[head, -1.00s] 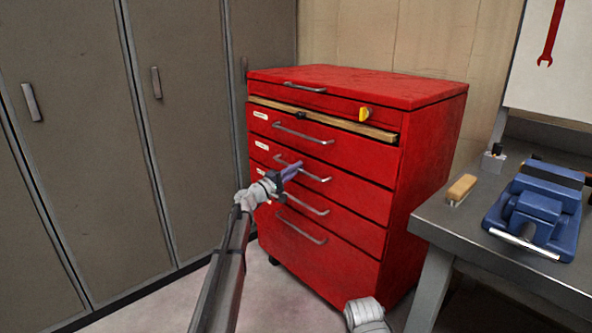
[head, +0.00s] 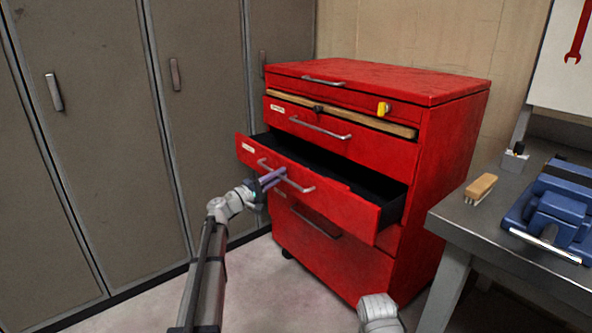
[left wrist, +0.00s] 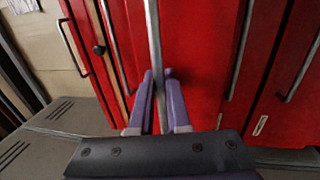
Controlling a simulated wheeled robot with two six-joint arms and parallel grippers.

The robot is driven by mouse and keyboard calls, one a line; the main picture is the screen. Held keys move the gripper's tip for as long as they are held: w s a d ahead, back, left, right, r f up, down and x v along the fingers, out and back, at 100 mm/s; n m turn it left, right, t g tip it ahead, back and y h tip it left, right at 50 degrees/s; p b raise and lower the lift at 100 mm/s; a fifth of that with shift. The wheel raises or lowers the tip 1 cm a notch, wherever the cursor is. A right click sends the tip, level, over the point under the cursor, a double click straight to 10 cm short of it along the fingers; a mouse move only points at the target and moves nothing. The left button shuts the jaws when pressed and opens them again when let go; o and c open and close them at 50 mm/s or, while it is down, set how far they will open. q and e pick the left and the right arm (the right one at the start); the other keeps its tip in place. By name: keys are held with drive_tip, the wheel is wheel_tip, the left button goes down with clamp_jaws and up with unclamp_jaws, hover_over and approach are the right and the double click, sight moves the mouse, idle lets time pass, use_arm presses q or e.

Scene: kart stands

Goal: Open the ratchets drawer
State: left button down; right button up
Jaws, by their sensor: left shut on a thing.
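The red tool cabinet (head: 447,170) stands in the middle of the head view with several drawers. One drawer (head: 340,202), below the top handled drawer, is pulled well out, and its dark inside shows. Its small white label is too small to read. My left gripper (head: 277,178) is shut on this drawer's bar handle (head: 300,187). In the left wrist view, the purple fingers (left wrist: 161,100) sit on both sides of the handle bar (left wrist: 154,45). My right gripper is not in view; a pale part of mine shows at the bottom.
A grey workbench (head: 450,215) stands at the right with a blue vise (head: 550,210) and a wooden-handled brush (head: 481,187) on it. Grey lockers (head: 110,150) line the left. The floor (head: 255,280) in front of the cabinet is clear.

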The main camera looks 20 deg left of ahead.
use_arm(q)
drive_tip(key=r+v, duration=0.1)
drive_tip(key=v, duration=0.8)
drive_tip(key=shift+s+a+r, duration=0.2)
drive_tip(key=shift+s+r, duration=0.05)
drive_tip(key=shift+r, duration=0.1)
drive_tip(key=c, duration=1.2)
unclamp_jaws()
drive_tip(key=shift+o, duration=0.2)
drive_tip(key=b+v, duration=0.1)
drive_tip(key=v, duration=0.7)
